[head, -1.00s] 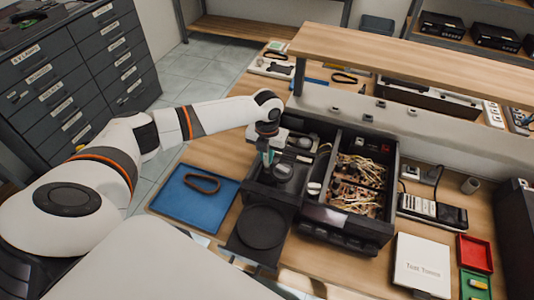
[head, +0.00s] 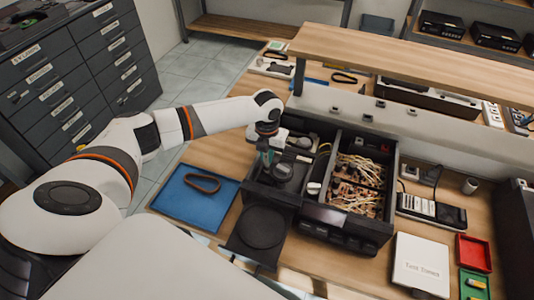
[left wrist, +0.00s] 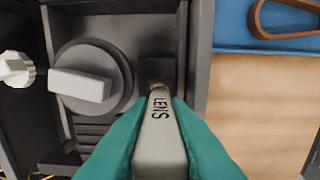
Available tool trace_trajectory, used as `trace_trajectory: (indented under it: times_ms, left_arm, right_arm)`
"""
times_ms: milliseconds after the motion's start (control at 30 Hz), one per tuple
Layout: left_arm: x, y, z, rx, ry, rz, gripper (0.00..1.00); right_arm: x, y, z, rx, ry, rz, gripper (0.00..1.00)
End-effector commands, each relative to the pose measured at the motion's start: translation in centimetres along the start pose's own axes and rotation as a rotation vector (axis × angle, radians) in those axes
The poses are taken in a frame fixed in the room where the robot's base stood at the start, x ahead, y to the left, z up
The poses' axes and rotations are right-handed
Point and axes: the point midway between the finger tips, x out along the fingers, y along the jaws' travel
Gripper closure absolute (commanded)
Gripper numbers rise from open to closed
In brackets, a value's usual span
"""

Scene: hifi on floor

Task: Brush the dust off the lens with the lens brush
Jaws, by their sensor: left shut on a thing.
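My left gripper (head: 268,156) is inside the left part of the open hi-fi unit (head: 345,236). In the left wrist view its teal fingers (left wrist: 158,106) are shut on a pale brush handle marked LENS (left wrist: 158,140). The brush points down into a narrow dark channel beside a round grey part with a pale bar across it (left wrist: 92,82). The brush tip is small and partly hidden by the handle. I cannot make out the lens or any dust on it. My right gripper is not in view.
A black disc tray (head: 260,228) sticks out at the unit's front. A blue mat (head: 180,208) with a dark belt (head: 203,183) lies left of it. Wires and boards fill the unit's right bay. A white box (head: 420,262) and red tray (head: 474,252) stand right. A shelf (head: 430,70) overhangs the back.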

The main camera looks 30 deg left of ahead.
Motion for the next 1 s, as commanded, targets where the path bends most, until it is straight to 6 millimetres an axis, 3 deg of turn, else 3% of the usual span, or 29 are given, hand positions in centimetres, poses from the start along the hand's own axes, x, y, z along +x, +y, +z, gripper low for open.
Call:
trace_trajectory:
  times_ms: [1000]
  left_arm:
    - [0.37,0.03,-0.78,0.0,0.0,0.0,1.0]
  right_arm:
    - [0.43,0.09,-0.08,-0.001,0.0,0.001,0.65]
